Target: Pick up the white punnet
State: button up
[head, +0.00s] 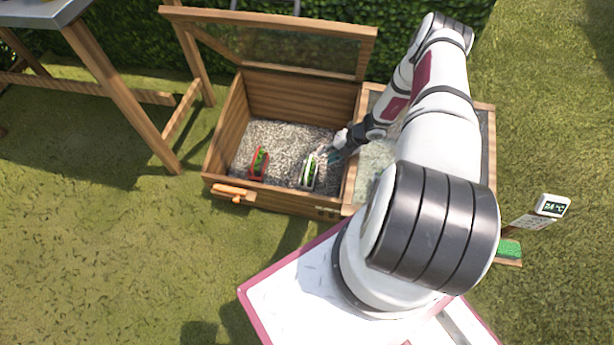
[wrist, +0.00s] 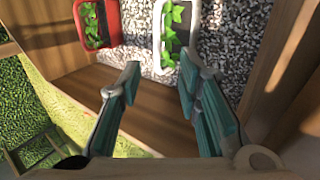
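The white punnet (head: 309,171) holds green seedlings and stands on the gravel inside the open wooden cold frame. It also shows at the top of the wrist view (wrist: 159,45). My gripper (head: 329,152) is at its right in the head view, near its upper end. In the wrist view my gripper (wrist: 158,82) has its two teal-padded fingers spread apart, with nothing between them. The punnet's near end lies just beyond the fingertips, close to the right finger. Whether a finger touches the punnet is not clear.
A red punnet (head: 259,163) with seedlings stands left of the white one. The cold frame's wooden walls (head: 225,129) surround the gravel (head: 288,139), and its glazed lid (head: 280,45) is raised. An orange-handled tool (head: 234,191) is at the front edge.

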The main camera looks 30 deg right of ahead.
jog(key=shift+b+x, duration=2.6)
jog(key=shift+x, duration=3.75)
jog(key=shift+a+r, duration=0.1)
jog(key=shift+a, duration=0.05)
jog(key=shift+c, duration=0.5)
grip_shut()
